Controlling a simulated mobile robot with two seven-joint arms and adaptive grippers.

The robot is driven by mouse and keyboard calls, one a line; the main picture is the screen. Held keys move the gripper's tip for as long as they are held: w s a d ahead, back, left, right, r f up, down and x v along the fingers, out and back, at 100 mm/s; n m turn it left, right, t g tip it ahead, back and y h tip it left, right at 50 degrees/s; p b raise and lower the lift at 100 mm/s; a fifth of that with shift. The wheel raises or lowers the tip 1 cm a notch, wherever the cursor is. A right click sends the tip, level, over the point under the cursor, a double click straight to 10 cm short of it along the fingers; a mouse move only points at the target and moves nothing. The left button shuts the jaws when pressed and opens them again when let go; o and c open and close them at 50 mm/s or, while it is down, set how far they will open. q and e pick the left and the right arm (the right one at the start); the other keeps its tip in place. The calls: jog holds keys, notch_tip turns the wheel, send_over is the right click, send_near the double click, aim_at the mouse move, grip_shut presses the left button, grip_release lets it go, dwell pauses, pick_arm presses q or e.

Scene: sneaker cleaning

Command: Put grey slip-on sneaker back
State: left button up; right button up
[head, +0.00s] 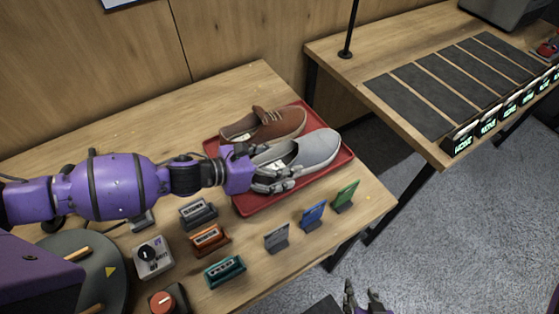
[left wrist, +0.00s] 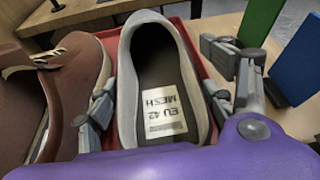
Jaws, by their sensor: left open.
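The grey slip-on sneaker (head: 318,150) lies on a red tray (head: 246,208) on the wooden table. A brown laced sneaker (head: 280,124) lies beside it on the tray's far side. My left gripper (head: 268,170) is open at the grey sneaker's heel end. In the left wrist view the fingers stand on either side of the grey sneaker (left wrist: 126,90), whose insole label reads EU 42 MESH. The brown sneaker (left wrist: 72,80) is to the left there. My right gripper (head: 363,299) shows at the bottom edge of the head view, away from the tray, apparently empty with its fingers apart.
Green (head: 345,196), blue (head: 313,214) and grey (head: 277,237) upright cards stand in front of the tray. Small labelled boxes (head: 210,238) and a dial device (head: 153,257) are nearer. A second table with empty dark mats (head: 408,108) and lit signs (head: 462,138) stands at the right, across a floor gap.

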pick_arm(q)
jog(key=shift+a+r, duration=0.1)
jog(key=shift+r, duration=0.15)
jog(key=v, duration=1)
jog(key=shift+s+a, duration=0.2)
jog(key=shift+a, duration=0.1)
jog(key=shift+s+a+r, duration=0.25)
jog(key=shift+a, duration=0.2)
